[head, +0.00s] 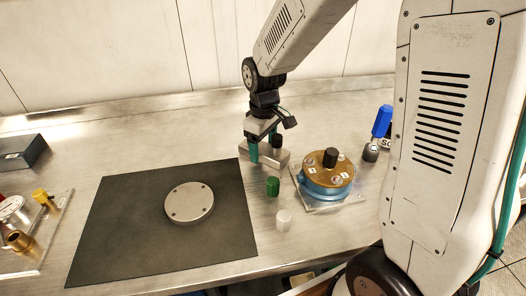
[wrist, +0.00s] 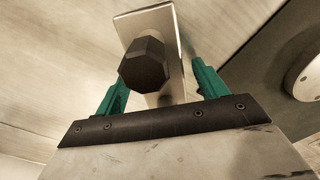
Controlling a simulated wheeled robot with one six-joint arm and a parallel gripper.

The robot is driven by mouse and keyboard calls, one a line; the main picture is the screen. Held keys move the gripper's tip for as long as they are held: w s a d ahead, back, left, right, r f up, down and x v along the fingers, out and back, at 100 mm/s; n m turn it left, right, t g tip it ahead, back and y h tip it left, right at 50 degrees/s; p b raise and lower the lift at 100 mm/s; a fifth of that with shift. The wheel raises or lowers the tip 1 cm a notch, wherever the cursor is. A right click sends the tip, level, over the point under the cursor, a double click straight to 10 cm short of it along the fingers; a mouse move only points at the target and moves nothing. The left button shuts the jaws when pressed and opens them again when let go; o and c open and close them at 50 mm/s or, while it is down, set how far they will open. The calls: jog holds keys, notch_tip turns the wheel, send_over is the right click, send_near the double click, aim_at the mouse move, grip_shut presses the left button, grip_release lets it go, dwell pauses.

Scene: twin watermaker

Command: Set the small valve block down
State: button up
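The small valve block, a silver metal block (head: 282,158) with a black knob (head: 277,141), is on the steel bench behind the green cap. In the wrist view the block (wrist: 160,22) shows with its dark faceted knob (wrist: 144,64) between my green fingers. My gripper (head: 263,146) is low at the block; in the wrist view my gripper (wrist: 160,85) has its fingers spread. A gap shows between the block and the right finger. The left finger is close to the knob, and I cannot tell if they touch. The block's underside is hidden.
A dark mat (head: 130,222) with a round metal disc (head: 189,202) lies left of the block. A green cap (head: 272,187), a white cap (head: 283,220) and a blue-and-brass housing (head: 328,184) stand nearby. A blue-topped item (head: 382,122) is further right.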

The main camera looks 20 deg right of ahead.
aim_at(264, 147)
grip_shut()
jog(key=shift+w, duration=0.1)
jog(key=shift+r, duration=0.1)
notch_tip(264, 147, up, 10)
dwell(0.4)
